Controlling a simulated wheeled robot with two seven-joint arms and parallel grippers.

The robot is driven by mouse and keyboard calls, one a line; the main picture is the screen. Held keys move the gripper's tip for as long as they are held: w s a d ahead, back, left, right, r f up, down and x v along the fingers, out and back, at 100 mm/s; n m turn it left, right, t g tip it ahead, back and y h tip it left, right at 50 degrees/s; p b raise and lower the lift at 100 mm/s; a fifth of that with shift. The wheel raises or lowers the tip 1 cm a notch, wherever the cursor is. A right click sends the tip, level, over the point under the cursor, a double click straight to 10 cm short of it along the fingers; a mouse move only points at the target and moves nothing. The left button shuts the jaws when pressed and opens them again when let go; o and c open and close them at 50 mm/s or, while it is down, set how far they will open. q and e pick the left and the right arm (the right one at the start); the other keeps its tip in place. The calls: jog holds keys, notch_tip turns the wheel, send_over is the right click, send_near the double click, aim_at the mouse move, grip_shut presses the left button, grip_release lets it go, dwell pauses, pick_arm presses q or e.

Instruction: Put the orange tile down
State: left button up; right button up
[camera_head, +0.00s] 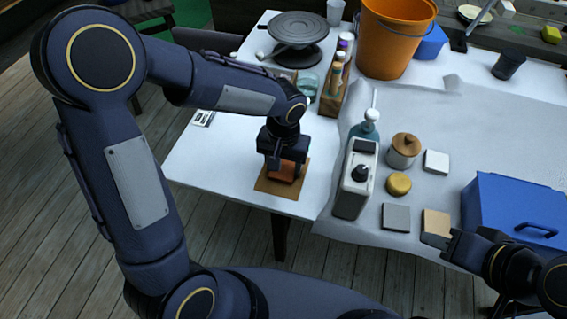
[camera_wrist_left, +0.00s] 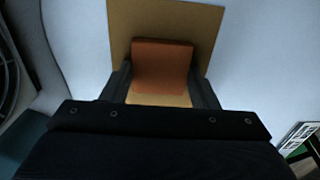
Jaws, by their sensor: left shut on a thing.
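The orange tile (camera_head: 284,174) is between the fingers of my left gripper (camera_head: 286,166). In the left wrist view the orange tile (camera_wrist_left: 162,67) sits between the two dark fingers (camera_wrist_left: 163,88), over a brown square board (camera_wrist_left: 203,25). The board (camera_head: 267,187) lies flat on the white table near its front edge. My left gripper is shut on the tile and points down, low over the board. I cannot tell whether the tile touches the board. My right gripper (camera_head: 436,240) is at the lower right, beside a tan tile (camera_head: 436,222); its fingertips are not clear.
A grey tile (camera_head: 396,217), a yellow round lump (camera_head: 398,184), a lidded jar (camera_head: 403,150) and a blue box (camera_head: 512,212) are further right. A banding wheel (camera_head: 298,30) stands behind. The table left of the board is clear.

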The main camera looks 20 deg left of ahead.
pick_arm(q)
jog(key=shift+f, duration=0.1)
jog(key=o, duration=1)
